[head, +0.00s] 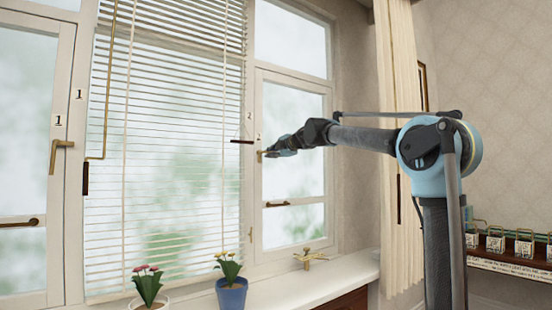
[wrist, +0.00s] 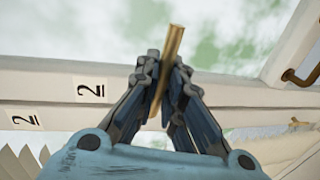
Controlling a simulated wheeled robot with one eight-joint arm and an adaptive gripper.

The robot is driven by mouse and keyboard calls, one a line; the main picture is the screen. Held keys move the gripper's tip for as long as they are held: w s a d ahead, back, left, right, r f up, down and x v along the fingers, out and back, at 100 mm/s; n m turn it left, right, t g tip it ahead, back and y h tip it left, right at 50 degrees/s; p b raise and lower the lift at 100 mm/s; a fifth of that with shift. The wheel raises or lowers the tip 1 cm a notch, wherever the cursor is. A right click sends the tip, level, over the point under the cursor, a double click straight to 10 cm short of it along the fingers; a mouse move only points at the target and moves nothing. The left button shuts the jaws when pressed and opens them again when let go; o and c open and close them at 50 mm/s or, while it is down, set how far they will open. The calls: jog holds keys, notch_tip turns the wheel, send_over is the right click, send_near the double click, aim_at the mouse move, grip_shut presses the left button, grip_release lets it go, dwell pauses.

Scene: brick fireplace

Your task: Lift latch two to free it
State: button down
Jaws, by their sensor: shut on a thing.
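Latch two, a brass handle (head: 261,154), is on the right window's frame below the 2 labels (head: 249,116). In the wrist view, its brass bar (wrist: 174,45) stands between my fingers and sticks out past their tips. My gripper (head: 270,153) reaches it from the right, and in the wrist view my gripper (wrist: 165,85) is shut on the bar. The latch's pivot is hidden behind my fingers. The window sash looks closed in the head view.
Latch one (head: 58,156) is on the left window. White blinds (head: 170,170) hang between the windows, with a dark cord pull (head: 242,141) close to my gripper. Two potted flowers (head: 232,294) and a brass tap-like piece (head: 310,258) stand on the sill. A curtain (head: 396,120) hangs behind my arm.

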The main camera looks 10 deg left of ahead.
jog(key=shift+d+f, duration=0.1)
jog(key=c, duration=1.7)
grip_release()
jog(key=shift+s, duration=0.1)
jog(key=v, duration=1.2)
